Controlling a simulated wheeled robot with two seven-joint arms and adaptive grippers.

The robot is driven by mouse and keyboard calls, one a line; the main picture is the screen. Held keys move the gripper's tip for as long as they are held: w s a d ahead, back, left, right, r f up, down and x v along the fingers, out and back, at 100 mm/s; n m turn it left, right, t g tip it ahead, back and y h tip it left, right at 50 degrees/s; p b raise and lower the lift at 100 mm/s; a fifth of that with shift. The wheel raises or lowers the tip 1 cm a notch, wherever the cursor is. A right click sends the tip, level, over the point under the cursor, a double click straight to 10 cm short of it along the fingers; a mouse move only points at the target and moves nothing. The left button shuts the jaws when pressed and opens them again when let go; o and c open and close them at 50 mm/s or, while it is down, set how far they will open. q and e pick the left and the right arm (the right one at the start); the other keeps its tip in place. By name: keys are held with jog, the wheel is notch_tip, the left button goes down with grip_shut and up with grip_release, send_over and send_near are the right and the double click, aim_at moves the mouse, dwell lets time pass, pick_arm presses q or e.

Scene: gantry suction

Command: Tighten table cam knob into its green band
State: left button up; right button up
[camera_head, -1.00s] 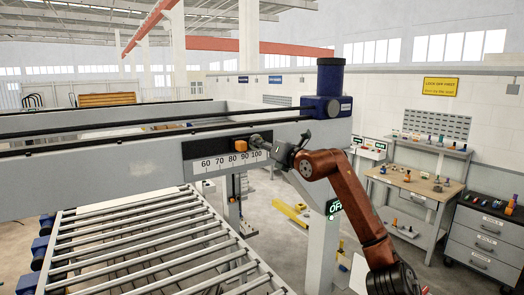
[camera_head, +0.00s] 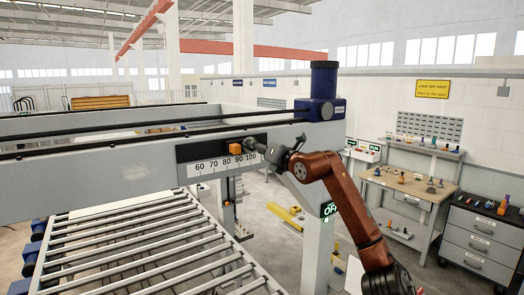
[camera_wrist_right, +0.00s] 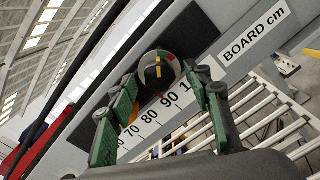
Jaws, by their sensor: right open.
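The cam knob (camera_wrist_right: 149,72) is a dark round knob on the beam's black panel, with a yellow mark on its face. Small red and green patches show at its right edge; I cannot tell clearly where the mark stands against the green band. In the head view the dark knob (camera_head: 252,143) sits right of an orange block (camera_head: 236,148). My right gripper (camera_wrist_right: 162,82) is open, its green-and-black fingers on either side of the knob; contact cannot be told. It also shows in the head view (camera_head: 269,148). My left gripper is not in view.
A white number scale (camera_head: 225,164) lies below the knob on the grey beam (camera_head: 90,184). A roller conveyor (camera_head: 150,250) runs beneath. A blue motor (camera_head: 324,85) stands on the beam's end. A post with an "OFF" display (camera_head: 329,209) is below my right arm.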

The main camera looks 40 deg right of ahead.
jog(key=s+a, duration=0.1)
jog(key=s, duration=1.1)
jog(key=shift+a, duration=0.15)
jog(key=shift+w, duration=0.2)
jog(key=w+d+n, duration=0.1)
jog(key=w+n, duration=0.3)
jog(key=w, duration=0.8)
jog(key=shift+d+n+p, duration=0.15)
jog(key=shift+n+p, duration=0.15)
jog(key=shift+p, duration=0.15)
dwell(0.3)
